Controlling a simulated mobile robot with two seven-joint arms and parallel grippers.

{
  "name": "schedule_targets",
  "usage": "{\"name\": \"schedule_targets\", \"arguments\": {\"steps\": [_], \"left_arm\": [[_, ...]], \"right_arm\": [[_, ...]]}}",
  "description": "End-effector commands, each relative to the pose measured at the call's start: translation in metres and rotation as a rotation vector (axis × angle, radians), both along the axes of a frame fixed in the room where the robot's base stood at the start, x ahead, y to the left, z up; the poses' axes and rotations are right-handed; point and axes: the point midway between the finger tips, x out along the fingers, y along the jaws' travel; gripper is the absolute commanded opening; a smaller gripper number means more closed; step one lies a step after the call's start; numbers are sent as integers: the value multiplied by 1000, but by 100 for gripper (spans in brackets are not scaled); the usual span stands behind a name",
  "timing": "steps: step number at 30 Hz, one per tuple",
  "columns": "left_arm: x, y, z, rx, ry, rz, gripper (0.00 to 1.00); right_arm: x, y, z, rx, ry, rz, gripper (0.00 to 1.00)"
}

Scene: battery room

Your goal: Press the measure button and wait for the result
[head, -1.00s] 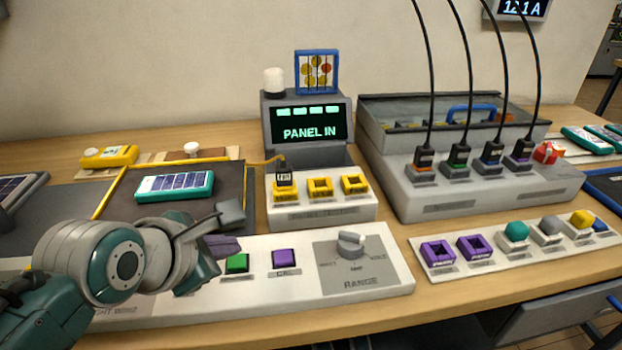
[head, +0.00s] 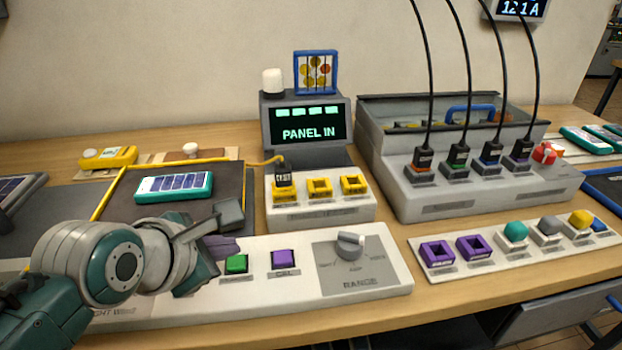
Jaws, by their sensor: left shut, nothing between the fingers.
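A green button (head: 236,264) sits on the white control panel (head: 305,301) in the head view; its label is too small to read surely. A purple button (head: 284,259), labelled CAL, is to its right. My left gripper (head: 232,232) is shut and empty, just up and left of the green button; whether it touches anything is unclear. The display (head: 308,124) reads PANEL IN, with several bright bars above. A teal solar panel (head: 174,187) lies on the dark mat behind my gripper. My right gripper is out of view.
A grey range knob (head: 350,245) is at the panel's right end. Behind stands a socket block (head: 322,210) with a black plug (head: 283,178) in its left yellow socket. A grey cabled unit (head: 450,207) stands at right. A strip with purple sockets (head: 437,253) lies in front of it.

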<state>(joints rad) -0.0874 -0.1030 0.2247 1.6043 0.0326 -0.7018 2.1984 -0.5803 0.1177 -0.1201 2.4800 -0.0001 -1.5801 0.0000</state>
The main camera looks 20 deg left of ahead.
Motion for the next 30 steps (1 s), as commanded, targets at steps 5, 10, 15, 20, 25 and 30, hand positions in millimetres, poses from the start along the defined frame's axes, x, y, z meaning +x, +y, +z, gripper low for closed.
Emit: {"name": "schedule_targets", "arguments": {"steps": [5, 10, 15, 20, 25, 30], "left_arm": [[0, 0, -1, 0, 0, 0, 0], [0, 0, -8, -2, 0, 1, 0], [0, 0, -9, 0, 0, 0, 0], [0, 0, -9, 0, 0, 0, 0], [0, 0, -9, -1, 0, 1, 0], [0, 0, -12, -1, 0, 1, 0]], "right_arm": [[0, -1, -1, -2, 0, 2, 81], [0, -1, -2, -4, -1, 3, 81], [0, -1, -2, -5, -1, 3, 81], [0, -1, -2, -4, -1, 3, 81], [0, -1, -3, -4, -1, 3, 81], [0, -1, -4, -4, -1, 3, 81]]}}
